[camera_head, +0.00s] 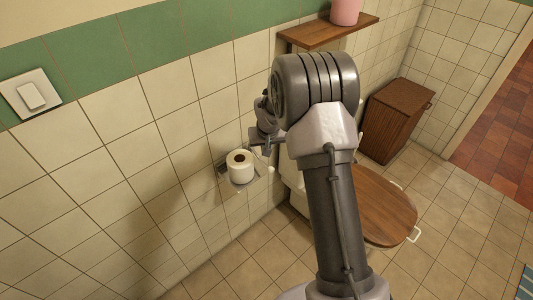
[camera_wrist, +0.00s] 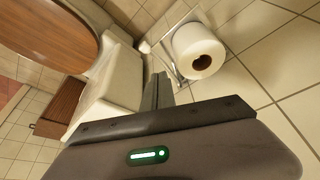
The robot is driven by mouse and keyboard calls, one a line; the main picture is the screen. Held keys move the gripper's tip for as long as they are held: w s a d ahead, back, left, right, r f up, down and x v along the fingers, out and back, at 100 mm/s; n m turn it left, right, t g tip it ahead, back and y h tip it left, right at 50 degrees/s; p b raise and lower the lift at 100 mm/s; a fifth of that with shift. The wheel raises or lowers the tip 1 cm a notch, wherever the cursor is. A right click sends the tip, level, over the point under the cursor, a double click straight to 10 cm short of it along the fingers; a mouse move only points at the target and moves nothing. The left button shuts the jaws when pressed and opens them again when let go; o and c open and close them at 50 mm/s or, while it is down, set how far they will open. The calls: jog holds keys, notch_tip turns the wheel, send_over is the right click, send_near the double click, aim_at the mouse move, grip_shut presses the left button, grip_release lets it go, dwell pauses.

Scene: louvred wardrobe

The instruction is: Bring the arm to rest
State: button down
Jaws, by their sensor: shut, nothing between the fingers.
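My arm (camera_head: 335,200) rises through the middle of the head view and bends toward the tiled wall at its top. My gripper (camera_head: 265,148) is at the far end, partly hidden by the arm, close to the toilet paper roll. In the wrist view the gripper (camera_wrist: 160,92) is shut and empty, its fingers pointing up the picture. The white roll (camera_wrist: 198,50) hangs on its holder just beyond and right of the fingers. The roll also shows in the head view (camera_head: 240,166), below and left of the gripper. I cannot tell whether the fingers touch the holder.
A toilet with a wooden lid (camera_head: 378,207) stands behind my arm. A brown wooden box (camera_head: 395,118) stands in the corner. A wooden shelf (camera_head: 325,32) with a pink container (camera_head: 345,10) is above. A light switch (camera_head: 31,95) is at left.

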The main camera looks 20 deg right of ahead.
jog(key=shift+w+d, duration=0.1)
jog(key=shift+d, duration=0.05)
jog(key=s+a+r+m, duration=0.1)
jog(key=s+a+r, duration=0.2)
jog(key=s+r, duration=0.5)
jog(key=s+a+r, duration=0.3)
jog(key=a+r, duration=0.1)
jog(key=r, duration=0.7)
jog(key=s+a+r+y, duration=0.1)
jog(key=s+a+r, duration=0.1)
jog(key=s, duration=0.6)
jog(key=s+a+r+t+y, duration=0.1)
jog(key=s+a, duration=0.2)
jog(key=s, duration=0.5)
jog(key=s+a+r+m, duration=0.1)
jog(key=s+a+r, duration=0.1)
jog(key=s, duration=0.6)
jog(key=shift+s+a+r+t+y, duration=0.3)
jog(key=shift+a+r+y, duration=0.1)
jog(key=shift+a, duration=0.1)
